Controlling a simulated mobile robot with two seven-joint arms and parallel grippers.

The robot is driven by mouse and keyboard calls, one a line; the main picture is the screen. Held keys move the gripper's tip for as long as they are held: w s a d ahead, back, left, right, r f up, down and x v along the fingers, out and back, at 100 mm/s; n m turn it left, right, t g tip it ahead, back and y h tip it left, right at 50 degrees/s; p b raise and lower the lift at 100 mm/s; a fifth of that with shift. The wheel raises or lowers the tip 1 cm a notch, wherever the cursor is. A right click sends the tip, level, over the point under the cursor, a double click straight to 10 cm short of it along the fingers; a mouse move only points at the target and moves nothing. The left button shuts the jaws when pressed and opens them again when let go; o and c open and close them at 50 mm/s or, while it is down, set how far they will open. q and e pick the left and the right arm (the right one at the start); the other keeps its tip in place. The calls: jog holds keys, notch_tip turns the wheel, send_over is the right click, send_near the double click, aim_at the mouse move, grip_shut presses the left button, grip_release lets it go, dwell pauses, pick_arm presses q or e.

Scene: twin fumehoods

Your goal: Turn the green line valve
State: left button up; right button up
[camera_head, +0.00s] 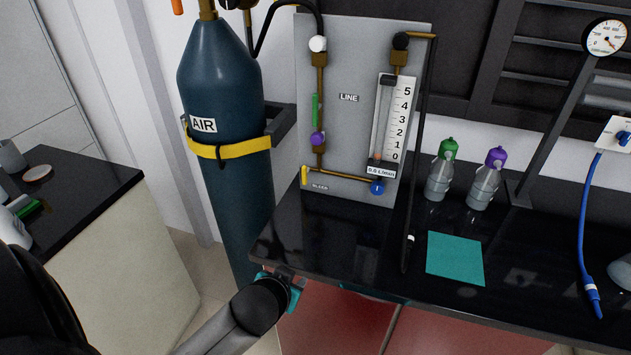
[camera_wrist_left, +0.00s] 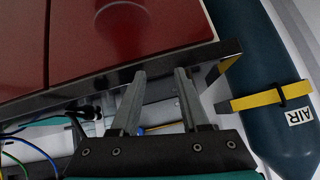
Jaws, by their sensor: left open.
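The green line valve handle (camera_head: 315,110) is a narrow upright bar on the brass pipe at the left of the grey panel, left of the LINE label (camera_head: 348,98). It lies in line with the pipe. My left gripper (camera_head: 290,282) is low in the head view, by the front left corner of the black bench and well below the valve. Its two fingers (camera_wrist_left: 158,92) are apart with nothing between them in the left wrist view. The valve does not show in that view. My right gripper is not in view.
A blue AIR cylinder (camera_head: 222,90) with a yellow strap (camera_head: 230,147) stands left of the panel. A purple knob (camera_head: 317,139) sits below the valve. A black hose (camera_head: 412,200) hangs right of the flow gauge (camera_head: 392,120). Two bottles stand on the bench (camera_head: 350,245).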

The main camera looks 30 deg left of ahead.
pick_arm(q)
jog(key=w+a+r+n+t+y, duration=0.1)
jog(key=w+a+r+t, duration=0.15)
jog(key=r, duration=0.55)
jog(key=w+a+r+t+y, duration=0.1)
jog(key=w+a+r+t, duration=0.2)
jog(key=r, duration=0.5)
jog(key=t, duration=0.3)
send_near(314, 107)
jog(key=shift+n, duration=0.4)
jog(key=p+x, duration=0.1)
jog(key=x, duration=1)
jog(key=shift+d, duration=0.1)
jog(key=shift+s, duration=0.1)
jog(key=shift+c, duration=0.3)
grip_shut()
